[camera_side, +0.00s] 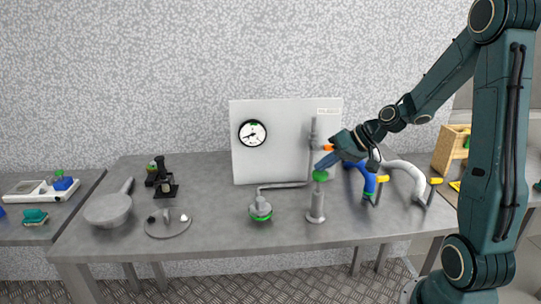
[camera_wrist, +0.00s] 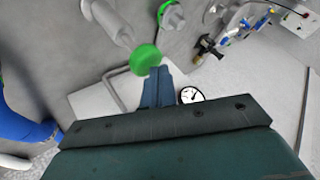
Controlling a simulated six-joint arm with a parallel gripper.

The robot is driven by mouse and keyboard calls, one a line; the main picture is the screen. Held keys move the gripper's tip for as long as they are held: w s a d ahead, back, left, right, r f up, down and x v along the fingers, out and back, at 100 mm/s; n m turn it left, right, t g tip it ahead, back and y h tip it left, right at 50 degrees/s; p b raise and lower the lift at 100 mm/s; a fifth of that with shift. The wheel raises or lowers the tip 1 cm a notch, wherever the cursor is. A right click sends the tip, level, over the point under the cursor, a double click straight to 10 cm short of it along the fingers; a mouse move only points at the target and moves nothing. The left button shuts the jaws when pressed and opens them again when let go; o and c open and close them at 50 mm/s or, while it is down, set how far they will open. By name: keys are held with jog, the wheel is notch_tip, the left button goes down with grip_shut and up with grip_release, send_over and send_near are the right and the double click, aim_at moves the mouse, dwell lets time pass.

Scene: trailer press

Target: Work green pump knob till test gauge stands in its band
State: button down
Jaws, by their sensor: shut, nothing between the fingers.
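The green pump knob (camera_side: 320,175) tops a grey upright pump cylinder (camera_side: 316,206) on the bench. My gripper (camera_side: 322,166) is shut and empty, its blue fingers angled down with their tips at or just above the knob. In the wrist view the knob (camera_wrist: 145,57) lies right by the tips of the closed fingers (camera_wrist: 160,72); I cannot tell whether they touch. The round test gauge (camera_side: 252,133), white with a black rim, is on the white panel, a green mark at its top. Its needle is too small to read surely. The gauge also shows in the wrist view (camera_wrist: 191,95).
A grey fitting with a green ring (camera_side: 261,210) stands left of the pump, near a pipe along the white panel (camera_side: 285,150). An orange-tipped part (camera_side: 328,147) is close to my gripper. Blue (camera_side: 369,184) and white (camera_side: 412,176) hoses stand right. A pan (camera_side: 108,209) lies far left.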

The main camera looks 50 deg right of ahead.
aim_at(323, 175)
jog(key=shift+f, duration=1.4)
dwell(1.8)
jog(key=shift+r, duration=2.45)
jog(key=shift+r, duration=0.1)
jog(key=shift+r, duration=2.9)
jog(key=s+a+r+n+g+h, duration=0.25)
jog(key=s+a, duration=0.45)
jog(key=a, duration=0.5)
jog(key=s+a+f+n, duration=0.1)
jog(key=s+a+n, duration=0.1)
jog(key=s, duration=0.9)
jog(key=shift+s+a+h, duration=0.3)
jog(key=shift+a+h, duration=0.05)
jog(key=shift+a, duration=0.25)
